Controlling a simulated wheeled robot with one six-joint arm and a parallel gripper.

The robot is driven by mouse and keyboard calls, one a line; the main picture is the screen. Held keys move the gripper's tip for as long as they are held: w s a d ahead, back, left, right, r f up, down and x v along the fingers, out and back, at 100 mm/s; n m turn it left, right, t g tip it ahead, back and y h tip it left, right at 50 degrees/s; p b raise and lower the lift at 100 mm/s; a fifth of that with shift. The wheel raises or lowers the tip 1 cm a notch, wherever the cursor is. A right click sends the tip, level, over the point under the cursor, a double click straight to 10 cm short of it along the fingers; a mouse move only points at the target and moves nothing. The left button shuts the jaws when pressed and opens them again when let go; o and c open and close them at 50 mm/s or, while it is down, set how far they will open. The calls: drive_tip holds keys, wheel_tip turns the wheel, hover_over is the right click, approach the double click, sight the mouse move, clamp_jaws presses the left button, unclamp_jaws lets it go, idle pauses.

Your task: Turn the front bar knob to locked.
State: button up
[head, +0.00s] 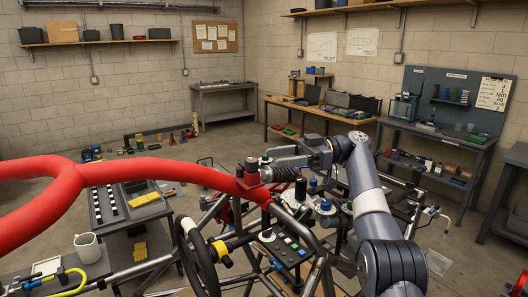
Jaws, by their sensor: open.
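A thick red padded bar (165,168) runs in from the left and ends at a red fitting (254,190) on the tube chassis (318,270). A small dark knob-like part with a pale ring (265,160) stands at this end; I cannot tell for sure whether it is the front bar knob, or read its setting. My gripper (275,162) reaches in from the right beside this part, with its jaws apart. Whether it touches the part cannot be told. The jaws and the black coil (286,174) below hide some of the fitting.
A steering wheel (197,254) and a switch panel (284,248) sit below the bar's end. More knob-like parts (325,206) stand close to my arm. Workbenches (318,116) line the back wall.

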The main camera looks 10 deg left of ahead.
sight(248, 163)
drive_tip(key=shift+p+v, duration=0.35)
drive_tip(key=shift+v, duration=0.45)
drive_tip(key=shift+s+a, duration=0.1)
drive_tip(key=b+x, duration=0.4)
drive_tip(key=x, duration=0.6)
drive_tip(key=shift+s+a+b, duration=0.2)
drive_tip(key=shift+a+b, duration=0.1)
drive_tip(key=shift+w+d+r, duration=0.1)
drive_tip(key=shift+w+d, duration=0.05)
